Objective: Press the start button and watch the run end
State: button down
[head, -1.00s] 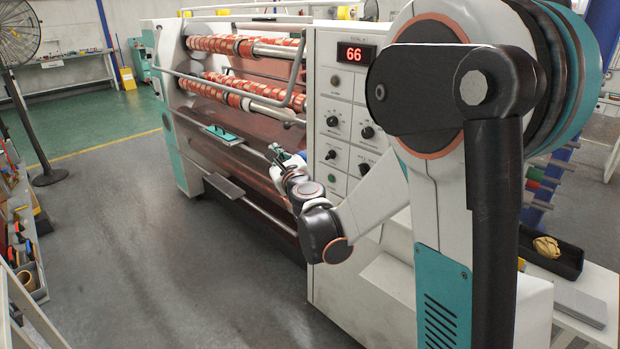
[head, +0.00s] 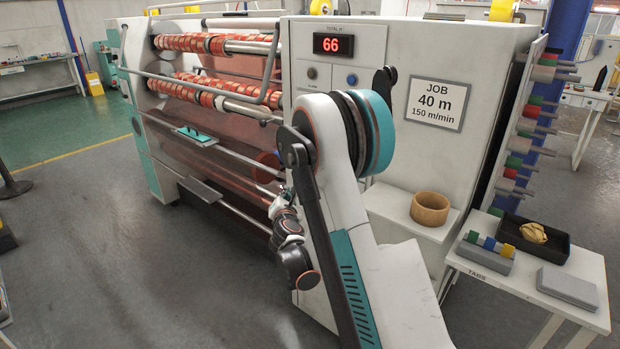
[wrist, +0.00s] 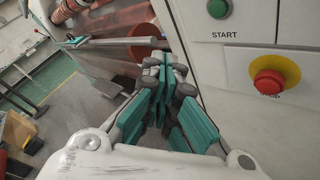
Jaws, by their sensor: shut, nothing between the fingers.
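The green start button (wrist: 218,8) sits on the white panel at the top of the wrist view, above the word START. In the head view my arm hides that part of the panel. My gripper (wrist: 163,68) is shut and empty, with its fingertips to the left of and below the button, apart from it. The red display (head: 333,44) on the tape rewinding machine (head: 300,25) reads 66. A job sign (head: 436,104) on its side reads 40 m, 150 m/min.
A red stop button (wrist: 268,82) on a yellow ring lies right of my gripper, below the start button. Machine rollers with red tape (head: 190,42) are at the left. A side table (head: 480,262) with a black tray (head: 545,250) stands at the right.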

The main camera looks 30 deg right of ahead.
jog(key=w+d, duration=0.3)
jog(key=d, duration=0.5)
jog(key=shift+p, duration=0.4)
jog(key=shift+d, duration=0.2)
dwell(1.2)
jog(key=shift+w+d, duration=0.15)
jog(key=shift+d, duration=0.2)
jog(key=shift+w+d, duration=0.15)
jog(key=shift+d, duration=0.2)
dwell(0.6)
jog(key=shift+a+b, duration=0.2)
jog(key=shift+b, duration=0.1)
jog(key=shift+s+a, duration=0.3)
jog(key=shift+a, duration=0.25)
